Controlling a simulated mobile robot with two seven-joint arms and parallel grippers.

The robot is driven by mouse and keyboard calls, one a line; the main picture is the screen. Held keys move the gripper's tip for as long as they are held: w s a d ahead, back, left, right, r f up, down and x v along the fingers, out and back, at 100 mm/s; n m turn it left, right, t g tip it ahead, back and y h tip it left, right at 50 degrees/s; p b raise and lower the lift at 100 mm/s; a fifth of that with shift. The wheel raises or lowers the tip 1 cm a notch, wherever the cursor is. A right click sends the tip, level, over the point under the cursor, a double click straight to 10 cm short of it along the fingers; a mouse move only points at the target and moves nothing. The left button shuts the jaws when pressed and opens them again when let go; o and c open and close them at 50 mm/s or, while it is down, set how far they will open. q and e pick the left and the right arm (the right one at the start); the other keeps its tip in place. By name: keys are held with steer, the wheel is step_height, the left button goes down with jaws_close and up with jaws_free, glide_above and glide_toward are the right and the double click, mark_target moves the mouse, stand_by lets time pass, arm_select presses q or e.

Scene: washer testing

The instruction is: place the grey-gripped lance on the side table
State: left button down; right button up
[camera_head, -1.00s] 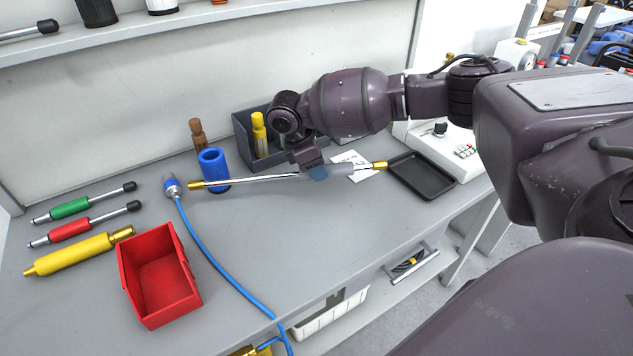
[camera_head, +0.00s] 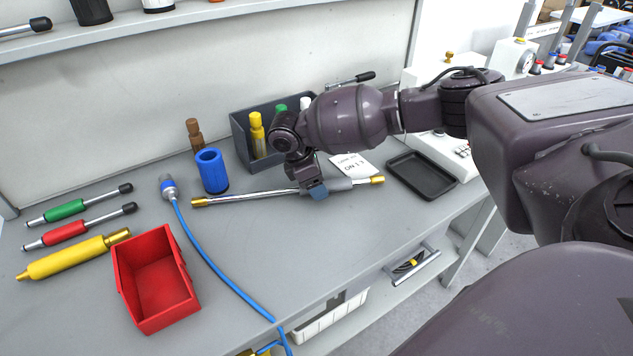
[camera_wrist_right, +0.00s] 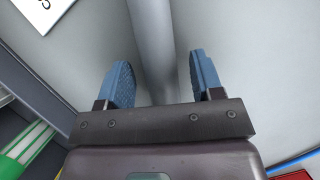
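The grey-gripped lance (camera_head: 255,195) appears to lie on the grey bench (camera_head: 330,235). It is a silver rod with brass ends and a grey grip (camera_head: 341,185) toward its right end. My right gripper (camera_head: 316,191) is down over the lance beside the grip. In the right wrist view, the blue fingers of my right gripper (camera_wrist_right: 163,82) stand apart on either side of the grey lance (camera_wrist_right: 151,40), with gaps on both sides. My left gripper is in no view. I cannot tell which surface is the side table.
A blue cup (camera_head: 211,172) and a hose connector (camera_head: 168,187) with blue hose are left of the lance. A dark bin (camera_head: 243,140) with bottles stands behind. A black tray (camera_head: 422,175) lies right. A red bin (camera_head: 155,280) and other lances are left. The bench front middle is clear.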

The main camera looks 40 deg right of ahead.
mark_target(298, 187)
steer(key=p+v, duration=0.1)
steer(key=v, duration=0.5)
steer(key=shift+w+r, duration=0.1)
steer(key=shift+r, duration=0.25)
steer(key=p+v, duration=0.1)
steer(key=v, duration=0.4)
steer(key=shift+a+r, duration=0.1)
steer(key=shift+r, duration=0.15)
